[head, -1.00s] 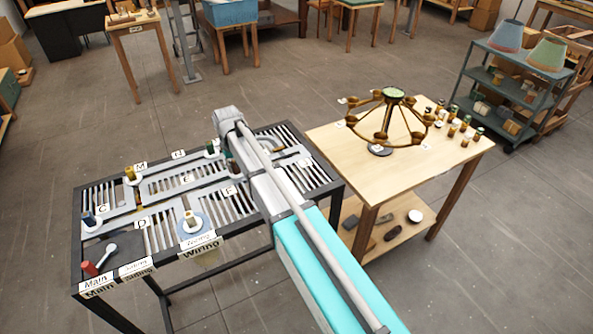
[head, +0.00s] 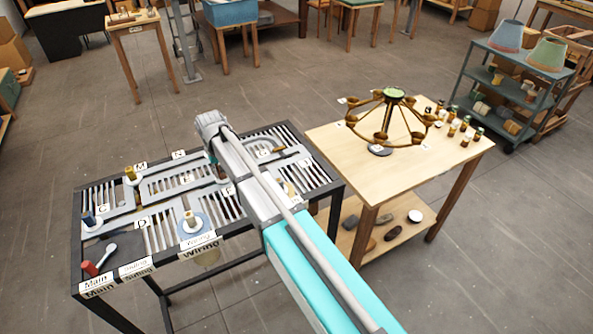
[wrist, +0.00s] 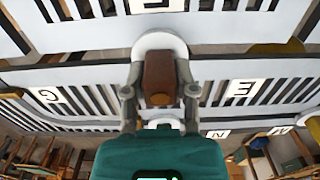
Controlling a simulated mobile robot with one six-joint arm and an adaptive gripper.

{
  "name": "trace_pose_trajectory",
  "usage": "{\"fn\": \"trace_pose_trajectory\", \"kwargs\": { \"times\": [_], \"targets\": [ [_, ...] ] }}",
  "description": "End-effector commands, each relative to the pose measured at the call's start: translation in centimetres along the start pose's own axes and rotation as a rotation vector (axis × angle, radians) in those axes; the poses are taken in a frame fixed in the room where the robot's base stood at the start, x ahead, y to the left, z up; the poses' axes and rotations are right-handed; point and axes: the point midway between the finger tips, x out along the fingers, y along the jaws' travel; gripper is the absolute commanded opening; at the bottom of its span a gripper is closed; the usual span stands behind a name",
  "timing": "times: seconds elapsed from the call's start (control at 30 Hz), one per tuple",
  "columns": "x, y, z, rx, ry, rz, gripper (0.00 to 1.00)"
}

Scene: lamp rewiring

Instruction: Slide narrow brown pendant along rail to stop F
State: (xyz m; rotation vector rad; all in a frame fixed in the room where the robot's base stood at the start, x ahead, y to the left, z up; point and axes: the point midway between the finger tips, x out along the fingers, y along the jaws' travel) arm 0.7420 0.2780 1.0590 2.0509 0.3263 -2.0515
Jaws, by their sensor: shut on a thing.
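The brown pendant (wrist: 160,75) shows in the wrist view as a narrow brown block above a pale round collar on the rail. My gripper (wrist: 160,88) is shut on it, one finger at each side. In the head view my arm hides the pendant and the fingertips. The stop F label (head: 229,190) is partly covered by my arm there; a cut-off label that looks like F (wrist: 155,4) is at the top edge of the wrist view. Label E (wrist: 240,92) is to the right of the pendant, and label G (wrist: 48,95) to the left.
The black-framed rail table (head: 78,240) carries a yellow-topped pendant (head: 131,175), a blue one (head: 88,219), a red one (head: 90,268) and a cream one (head: 190,222). A wooden table (head: 460,160) with a brown chandelier (head: 385,135) stands to the right.

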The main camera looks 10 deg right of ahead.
Motion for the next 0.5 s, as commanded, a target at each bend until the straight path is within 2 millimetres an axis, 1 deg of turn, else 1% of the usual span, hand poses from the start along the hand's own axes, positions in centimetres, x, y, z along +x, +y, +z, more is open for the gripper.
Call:
{"fn": "trace_pose_trajectory", "kwargs": {
  "times": [0.03,0.17,0.2,0.23,0.5],
  "targets": [
    [0.00,0.00,0.00,0.000,0.000,0.000,0.40],
    [0.00,0.02,0.00,0.000,0.000,0.000,0.65],
    [0.00,0.02,0.00,0.000,0.000,0.000,0.72],
    [0.00,0.03,0.00,0.000,0.000,0.000,0.77],
    [0.00,0.04,0.00,0.000,0.000,0.000,0.77]
  ]
}}
